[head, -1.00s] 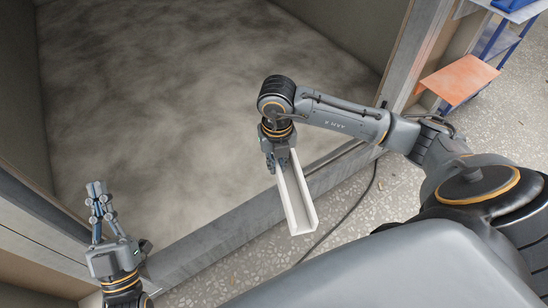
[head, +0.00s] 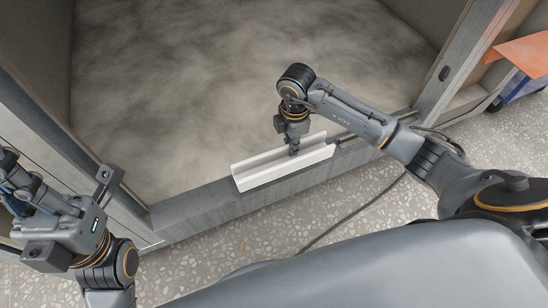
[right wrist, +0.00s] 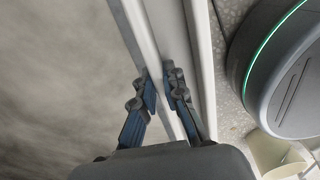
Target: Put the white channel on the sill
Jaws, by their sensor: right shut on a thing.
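The white channel (head: 262,180) is a long, open-topped U profile. In the head view it lies lengthwise along the grey sill (head: 196,216), over its right part. I cannot tell whether it touches the sill or hangs just above it. My right gripper (head: 293,151) points down and is shut on the channel. In the right wrist view, the fingers (right wrist: 164,92) close on one of the channel's walls (right wrist: 138,30). My left gripper (head: 22,184) is at the left edge of the head view, away from the channel; its fingers are partly cut off.
A pod floor (head: 220,75) lies bare behind the sill. Grey door posts (head: 455,60) stand at both ends. A dark cable (head: 350,222) runs over the speckled floor (head: 300,225) in front. An orange board (head: 525,52) is at the upper right.

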